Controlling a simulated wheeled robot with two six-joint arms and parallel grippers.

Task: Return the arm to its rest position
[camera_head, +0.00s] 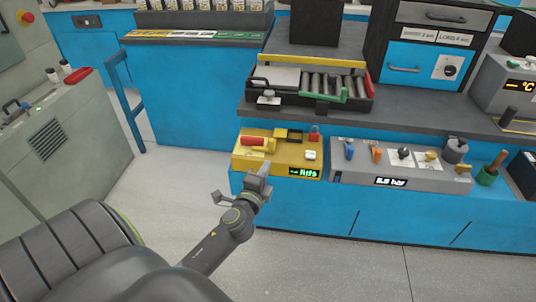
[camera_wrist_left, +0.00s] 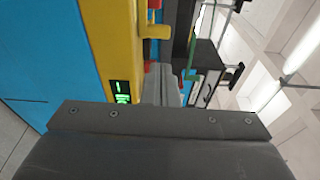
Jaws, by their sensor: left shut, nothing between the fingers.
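My left arm reaches in from the lower left in the head view. My left gripper (camera_head: 265,170) is at the front edge of the yellow unit (camera_head: 243,163) with a green display. In the head view the fingertips overlap the unit's front face; I cannot tell whether they touch it. In the left wrist view the grey fingers (camera_wrist_left: 161,84) are together with nothing between them, and the yellow unit (camera_wrist_left: 103,35) with its lit display is close by on the left. My right gripper is in neither view.
A grey panel with knobs (camera_head: 345,174) stands right of the yellow unit on the blue counter (camera_head: 300,208). A roller tray (camera_head: 363,101) sits behind. A grey-green cabinet (camera_head: 75,135) is at the left. The floor (camera_head: 310,265) in front of the counter is clear.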

